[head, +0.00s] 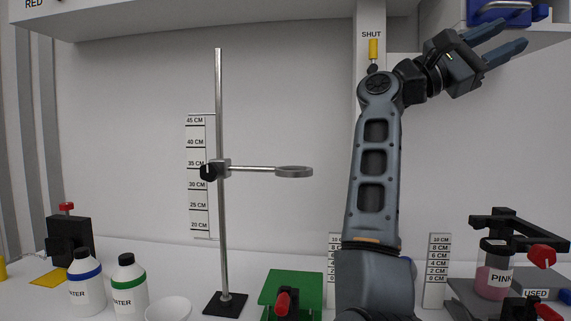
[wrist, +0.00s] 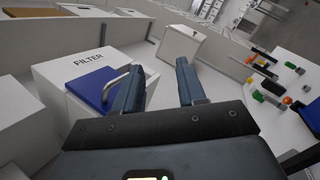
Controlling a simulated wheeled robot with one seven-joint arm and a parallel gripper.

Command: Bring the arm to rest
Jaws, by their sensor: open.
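My arm rises from the bottom of the head view and bends to the upper right. My gripper (head: 508,40) is at the top right, near a blue thing (head: 497,12) on the upper shelf. Its two fingers are apart, with nothing between them. In the wrist view my gripper (wrist: 188,82) also shows open and empty. There, a white box marked FILTER (wrist: 75,62) with a blue front and a metal handle stands just left of the fingers; I cannot tell whether the left finger touches the handle.
A stand with a ring (head: 294,171) rises left of my arm. Two white bottles (head: 86,280) and a white bowl (head: 169,309) sit at the lower left. A jar marked PINK (head: 493,276) is in a black holder at the lower right. Shelves overhang the top.

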